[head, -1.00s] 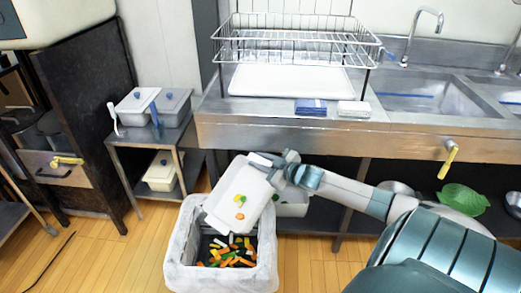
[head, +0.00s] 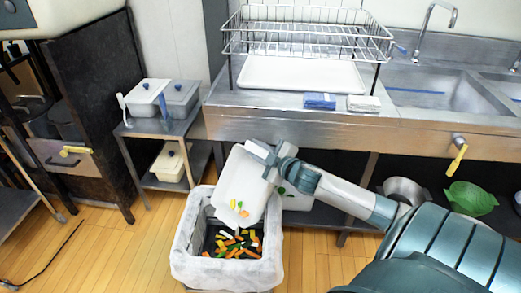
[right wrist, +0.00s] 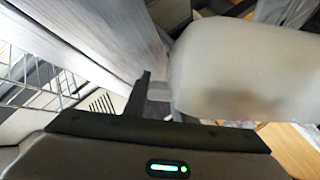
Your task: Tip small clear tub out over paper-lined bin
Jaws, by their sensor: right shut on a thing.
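The small clear tub (head: 238,180) looks whitish and is held steeply tilted above the paper-lined bin (head: 188,262), its open side facing me. A few food pieces (head: 240,208) show near the tub's lower edge. Many orange, yellow, white and green pieces (head: 238,243) lie on the dark bottom inside the bin. My right gripper (head: 264,156) is shut on the tub's upper edge. The right wrist view shows the cloudy tub wall (right wrist: 245,70) beside a dark finger (right wrist: 143,95). My left gripper is not in view.
A steel counter (head: 300,125) with a wire rack (head: 305,40) and sink stands behind the bin. A small side table (head: 165,130) with lidded containers is at the left. A green colander (head: 470,198) sits under the counter at right.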

